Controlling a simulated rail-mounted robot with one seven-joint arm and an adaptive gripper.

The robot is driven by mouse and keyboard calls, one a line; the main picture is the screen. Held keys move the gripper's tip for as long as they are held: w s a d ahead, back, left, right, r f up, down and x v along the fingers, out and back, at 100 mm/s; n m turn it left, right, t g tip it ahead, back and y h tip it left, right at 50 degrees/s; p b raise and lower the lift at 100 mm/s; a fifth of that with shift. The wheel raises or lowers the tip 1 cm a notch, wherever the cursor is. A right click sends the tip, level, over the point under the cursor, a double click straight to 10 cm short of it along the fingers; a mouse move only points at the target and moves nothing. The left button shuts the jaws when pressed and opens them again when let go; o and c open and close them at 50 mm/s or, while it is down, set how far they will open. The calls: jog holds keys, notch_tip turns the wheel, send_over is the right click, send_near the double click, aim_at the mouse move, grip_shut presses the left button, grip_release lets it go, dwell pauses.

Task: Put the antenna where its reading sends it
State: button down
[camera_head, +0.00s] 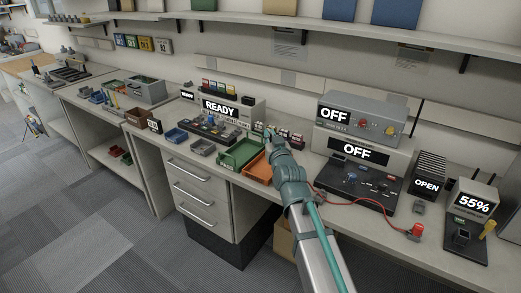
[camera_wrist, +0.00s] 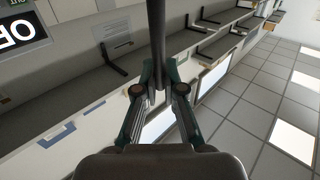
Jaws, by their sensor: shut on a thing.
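My gripper (camera_wrist: 158,92) is shut on a dark rod, the antenna (camera_wrist: 158,40), which stands up between the fingertips and runs out of the top of the wrist view. In the head view my gripper (camera_head: 268,132) is over the bench at the back of the green tray (camera_head: 228,160) and orange tray (camera_head: 250,170); the antenna cannot be made out there. The large instrument's upper unit (camera_head: 390,112) and lower display (camera_head: 352,150) both read OFF. A box at the left reads READY (camera_head: 219,108).
At the right are a finned unit marked OPEN (camera_head: 428,166) and a device reading 55% (camera_head: 473,206). A red lead (camera_head: 355,201) crosses the bench front to a red plug (camera_head: 416,230). Small blue (camera_head: 176,137) and grey (camera_head: 202,147) bins stand left of the green tray.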

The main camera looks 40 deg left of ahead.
jog(key=w+a+f+p, duration=0.2)
jog(key=a+f+p, duration=0.2)
jog(key=f, duration=0.5)
jog(key=shift+w+a+f+p, duration=0.15)
jog(key=shift+a+f+p, duration=0.15)
jog(key=shift+a, duration=0.8)
jog(key=shift+f, duration=0.15)
jog(key=c, duration=1.3)
grip_release()
